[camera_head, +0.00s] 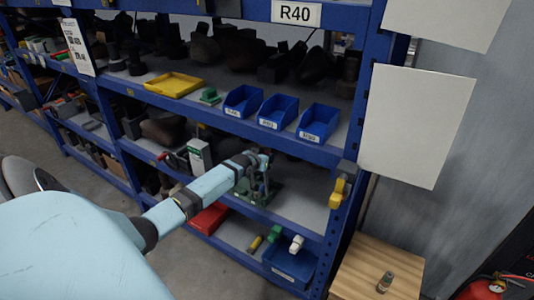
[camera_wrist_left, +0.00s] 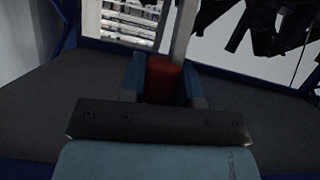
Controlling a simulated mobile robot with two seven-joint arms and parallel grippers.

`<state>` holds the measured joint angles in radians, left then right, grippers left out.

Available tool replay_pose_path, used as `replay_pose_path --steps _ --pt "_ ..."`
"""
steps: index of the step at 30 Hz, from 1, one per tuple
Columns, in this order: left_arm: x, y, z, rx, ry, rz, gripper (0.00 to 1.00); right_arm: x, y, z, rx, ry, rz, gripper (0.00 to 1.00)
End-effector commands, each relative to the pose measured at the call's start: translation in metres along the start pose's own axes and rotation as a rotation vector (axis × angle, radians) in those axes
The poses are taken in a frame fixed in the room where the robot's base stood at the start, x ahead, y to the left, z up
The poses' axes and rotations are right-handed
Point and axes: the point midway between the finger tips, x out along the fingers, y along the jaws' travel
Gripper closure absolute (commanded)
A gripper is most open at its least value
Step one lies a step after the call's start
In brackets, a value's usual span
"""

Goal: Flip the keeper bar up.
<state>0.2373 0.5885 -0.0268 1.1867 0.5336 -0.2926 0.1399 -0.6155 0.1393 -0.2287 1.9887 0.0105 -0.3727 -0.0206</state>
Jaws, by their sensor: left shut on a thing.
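My left arm reaches into the middle bay of the blue shelf. Its gripper (camera_head: 262,158) is over a dark green fixture (camera_head: 262,190) on the shelf board. In the left wrist view, my left gripper (camera_wrist_left: 163,88) is shut on a red block-like grip (camera_wrist_left: 162,78) between its blue fingers. A pale grey bar (camera_wrist_left: 185,32) stands upright just beyond the red grip. It may be the keeper bar, but I cannot tell whether the two are joined. The gripper hides much of the fixture in the head view. My right gripper is not in view.
Blue bins (camera_head: 277,111) and a yellow tray (camera_head: 173,84) are on the board above. A white-green box (camera_head: 199,155) stands left of the gripper. A yellow part (camera_head: 340,190) is on the right post. A wooden stand (camera_head: 375,268) is at lower right.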

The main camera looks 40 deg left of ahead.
Motion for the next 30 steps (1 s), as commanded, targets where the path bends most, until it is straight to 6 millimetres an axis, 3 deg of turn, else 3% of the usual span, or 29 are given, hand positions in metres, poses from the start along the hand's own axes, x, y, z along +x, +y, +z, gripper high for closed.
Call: replay_pose_path --steps 14,15,18,30 --pt "0.0005 0.0021 0.0032 0.014 -0.004 0.000 1.00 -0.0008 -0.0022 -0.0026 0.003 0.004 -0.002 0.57" --pt "0.0006 0.0022 0.0033 0.015 -0.004 0.001 0.68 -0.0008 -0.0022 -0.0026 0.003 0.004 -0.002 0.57" --pt "0.0005 0.0020 0.0029 0.013 -0.003 0.000 0.45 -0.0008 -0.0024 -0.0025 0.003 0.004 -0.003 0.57" --pt "-0.0055 0.0009 0.0017 0.012 -0.002 0.000 0.45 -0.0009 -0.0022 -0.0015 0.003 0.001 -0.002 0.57"
